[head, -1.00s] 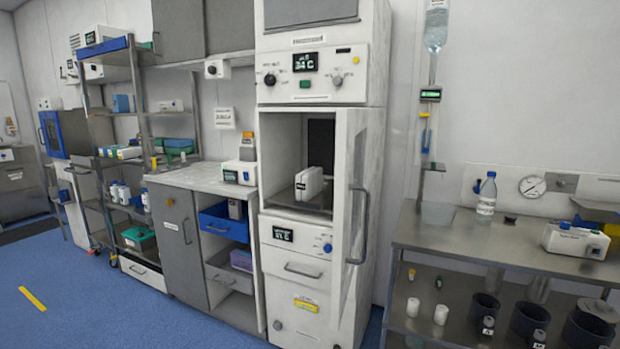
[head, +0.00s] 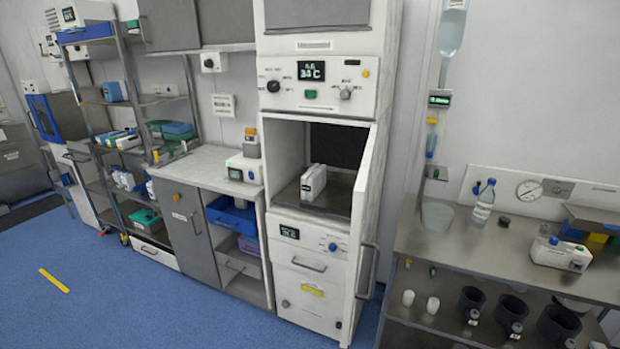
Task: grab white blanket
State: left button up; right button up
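A white block-shaped item (head: 313,182) stands upright inside the open warming cabinet (head: 287,150). It may be the folded white blanket, but I cannot tell for sure at this size. The cabinet door (head: 368,205) is swung open to the right. The display above the compartment reads about 34 C. Neither of my grippers shows in the head view.
A steel table (head: 450,240) with a bottle (head: 484,201) and a white device (head: 560,254) stands at the right.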

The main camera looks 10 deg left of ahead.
aim_at(313, 181)
jog(key=i+j, duration=0.3)
jog(key=j, duration=0.15)
jog(key=i+j, duration=0.65)
jog(key=j, duration=0.25)
jog(key=i+j, duration=0.65)
jog(key=j, duration=0.3)
jog(key=i+j, duration=0.3)
jog(key=j, duration=0.15)
